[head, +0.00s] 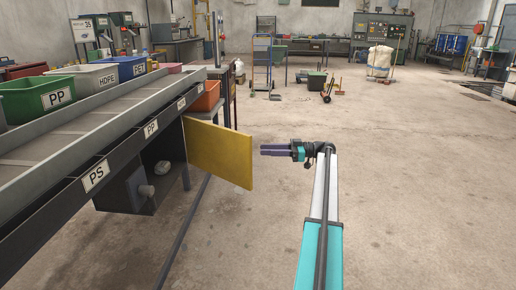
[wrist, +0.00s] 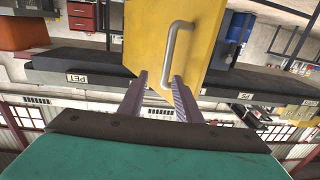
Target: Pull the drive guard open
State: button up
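The drive guard is a flat yellow panel (head: 220,152) under the sorting conveyor. It stands out from the conveyor's side at an angle, with a dark housing exposed left of it. In the wrist view the yellow guard (wrist: 145,35) fills the upper middle and carries a grey bar handle (wrist: 170,50). My gripper (head: 263,150) is just right of the guard's free edge in the head view, fingers pointing at it. In the wrist view my gripper (wrist: 160,79) is open, with the handle's lower end appearing between the fingers. I cannot tell any contact. The handle is hidden in the head view.
An orange bin (head: 205,97) stands behind the guard. The concrete floor at right is clear.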

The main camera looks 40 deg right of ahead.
jog(key=v, duration=0.6)
jog(key=shift+s+d+p, duration=0.25)
jog(key=shift+s+p, duration=0.05)
jog(key=shift+p, duration=0.1)
